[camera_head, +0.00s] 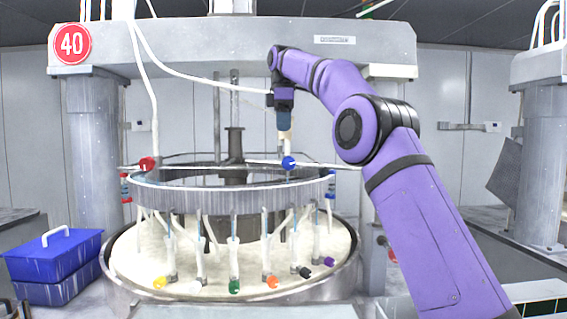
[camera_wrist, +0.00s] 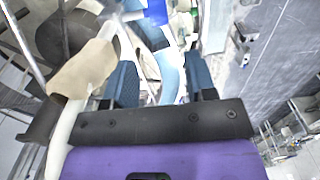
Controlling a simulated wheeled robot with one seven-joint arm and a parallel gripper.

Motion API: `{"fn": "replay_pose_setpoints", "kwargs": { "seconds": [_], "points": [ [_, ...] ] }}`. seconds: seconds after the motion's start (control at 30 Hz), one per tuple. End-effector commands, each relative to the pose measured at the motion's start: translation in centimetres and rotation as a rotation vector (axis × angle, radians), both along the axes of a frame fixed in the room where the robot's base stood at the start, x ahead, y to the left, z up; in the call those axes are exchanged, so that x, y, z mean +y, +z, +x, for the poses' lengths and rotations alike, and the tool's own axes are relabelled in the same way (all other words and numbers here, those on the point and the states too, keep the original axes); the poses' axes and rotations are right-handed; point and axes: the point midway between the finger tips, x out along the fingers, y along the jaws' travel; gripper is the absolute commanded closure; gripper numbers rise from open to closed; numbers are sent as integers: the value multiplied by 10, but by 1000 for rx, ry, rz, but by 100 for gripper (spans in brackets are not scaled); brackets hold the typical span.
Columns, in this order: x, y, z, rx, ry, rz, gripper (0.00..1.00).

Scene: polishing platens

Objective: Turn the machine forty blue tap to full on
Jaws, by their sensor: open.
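The machine marked with a red 40 sign (camera_head: 71,44) fills the middle of the head view. Its blue tap (camera_head: 289,162) is a small round knob on the white pipe above the ring, right of centre. My gripper (camera_head: 285,128) hangs from the purple arm just above the blue tap in the picture, pointing down. In the wrist view my gripper's two blue-grey fingers (camera_wrist: 162,78) stand apart. A blue part (camera_wrist: 156,12), likely the tap, shows at the top edge beyond them. I cannot tell how far the tap is turned. No contact with it shows.
A red tap (camera_head: 148,163) sits on the same pipe at left. Several coloured taps, including green (camera_head: 235,286) and orange (camera_head: 272,281), line the lower basin. White hoses hang around the ring (camera_head: 230,198). A blue toolbox (camera_head: 53,256) stands at left.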

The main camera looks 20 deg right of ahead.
Motion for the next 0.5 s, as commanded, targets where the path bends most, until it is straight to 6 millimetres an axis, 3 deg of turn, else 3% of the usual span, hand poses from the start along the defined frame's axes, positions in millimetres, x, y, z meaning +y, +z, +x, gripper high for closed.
{"fn": "replay_pose_setpoints", "kwargs": {
  "seconds": [0.23,0.5],
  "points": [
    [0,-12,0,2,1,0,49],
    [0,-43,0,2,0,0,49]
  ]
}}
